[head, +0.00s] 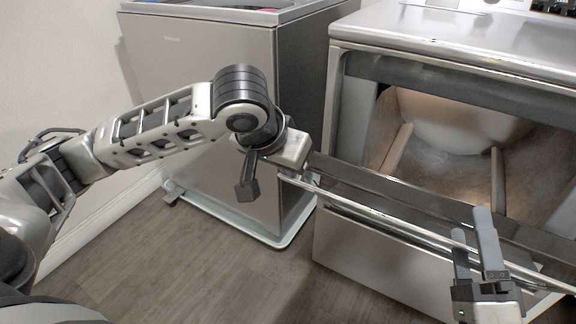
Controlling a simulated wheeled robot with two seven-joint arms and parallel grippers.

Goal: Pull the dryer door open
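The dryer (420,32) stands at the right. Its door (385,188) is tilted down and outward, seen nearly edge-on, with a long bar along its near side. The opening above it shows the lit drum (455,120). My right gripper (474,250) is at the right part of the door, its two fingers pointing up with a gap between them. They overlap the bar and door edge in view; contact is unclear. My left gripper (268,172) is at the door's left end, one dark finger hanging down. Its other finger is not clear.
A grey topload washer (200,52) stands left of the dryer on a pale base tray (230,225). A wall runs along the left. The wooden floor (225,275) in front is clear.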

